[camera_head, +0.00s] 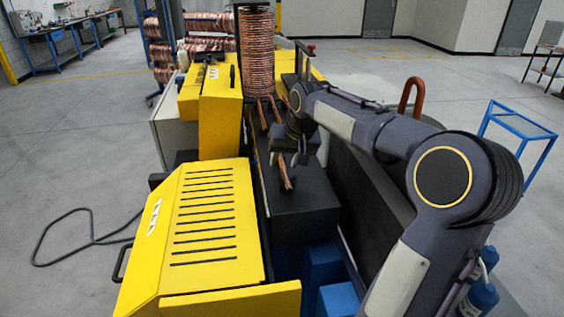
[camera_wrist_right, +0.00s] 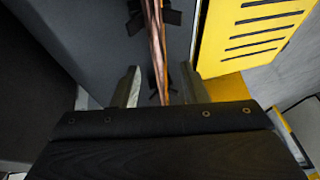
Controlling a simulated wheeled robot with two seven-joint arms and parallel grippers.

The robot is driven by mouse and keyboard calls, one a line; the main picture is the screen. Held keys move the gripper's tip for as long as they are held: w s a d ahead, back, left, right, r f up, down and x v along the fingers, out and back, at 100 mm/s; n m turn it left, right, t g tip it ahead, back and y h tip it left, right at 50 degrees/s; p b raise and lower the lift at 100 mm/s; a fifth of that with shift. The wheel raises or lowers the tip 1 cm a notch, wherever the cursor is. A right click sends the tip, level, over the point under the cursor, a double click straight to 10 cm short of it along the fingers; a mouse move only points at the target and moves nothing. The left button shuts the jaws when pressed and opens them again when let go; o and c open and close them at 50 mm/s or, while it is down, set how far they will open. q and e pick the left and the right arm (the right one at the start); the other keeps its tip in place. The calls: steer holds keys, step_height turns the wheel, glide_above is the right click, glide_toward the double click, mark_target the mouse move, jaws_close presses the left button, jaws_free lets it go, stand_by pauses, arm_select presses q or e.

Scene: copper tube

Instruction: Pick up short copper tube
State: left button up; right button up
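A short copper tube (camera_head: 286,174) lies on the dark machine top, below and partly behind my right gripper (camera_head: 289,158). In the right wrist view the copper tube (camera_wrist_right: 157,45) runs lengthwise between the two spread fingers of the right gripper (camera_wrist_right: 157,88). The fingers stand apart with a gap on each side of the tube. I cannot tell how far above the tube they are. The tube's near end is hidden behind the gripper body in that view. My left gripper is not in view.
A tall copper coil stack (camera_head: 256,50) stands behind, with more copper tube ends (camera_head: 262,115) below it. A yellow slotted cover (camera_head: 205,225) lies left of the dark machine top (camera_head: 300,200). A blue frame (camera_head: 515,130) stands at the right. Open floor lies at the left.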

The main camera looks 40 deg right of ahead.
steer(key=shift+f, duration=0.1)
steer(key=shift+c, duration=0.2)
jaws_close()
